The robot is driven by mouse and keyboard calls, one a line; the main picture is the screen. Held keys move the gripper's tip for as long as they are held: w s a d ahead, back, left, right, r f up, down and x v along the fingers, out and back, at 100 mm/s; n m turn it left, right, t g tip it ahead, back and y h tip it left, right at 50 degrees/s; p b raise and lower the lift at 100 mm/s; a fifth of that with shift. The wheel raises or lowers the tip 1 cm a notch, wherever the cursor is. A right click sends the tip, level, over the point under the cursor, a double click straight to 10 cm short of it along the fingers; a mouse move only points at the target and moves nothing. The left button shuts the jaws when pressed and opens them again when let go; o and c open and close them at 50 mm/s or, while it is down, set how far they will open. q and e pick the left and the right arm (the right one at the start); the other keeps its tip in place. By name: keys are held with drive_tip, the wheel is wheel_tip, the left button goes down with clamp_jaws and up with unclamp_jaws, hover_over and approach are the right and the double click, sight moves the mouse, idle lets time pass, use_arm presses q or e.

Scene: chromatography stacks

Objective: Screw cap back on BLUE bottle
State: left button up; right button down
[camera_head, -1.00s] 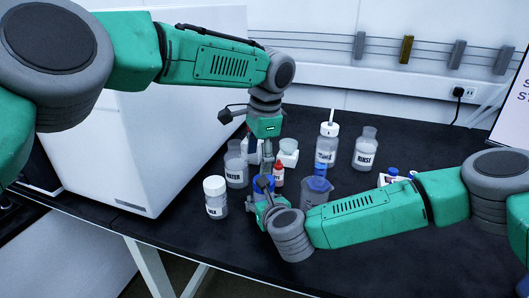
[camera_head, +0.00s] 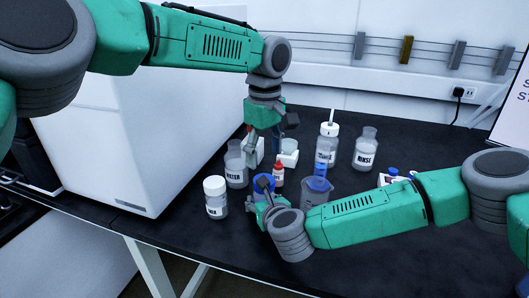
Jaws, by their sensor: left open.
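The blue bottle (camera_head: 260,181) stands on the dark bench near the middle, partly hidden by my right gripper (camera_head: 264,187), whose fingers lie against it and look closed on it. My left gripper (camera_head: 268,150) hangs above and just behind the blue bottle, fingers pointing down and spread apart, with nothing visible between them. The cap cannot be made out clearly, and the bottle's top is too small to tell whether a cap sits on it.
A white-capped bottle (camera_head: 215,198) and a clear water bottle (camera_head: 236,168) stand to the left. A small red-capped bottle (camera_head: 278,178) is just behind. Front-left bench is clear.

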sight(264, 197)
use_arm(q)
drive_tip(key=shift+n, duration=0.3)
drive_tip(key=shift+f, duration=3.95)
drive_tip(key=c, duration=1.2)
drive_tip(key=m, duration=0.6)
drive_tip(key=shift+w, duration=0.1)
drive_tip(key=m, duration=1)
drive_tip(key=shift+w+m, duration=0.1)
drive_tip(key=shift+m, duration=0.3)
drive_tip(key=m, duration=0.6)
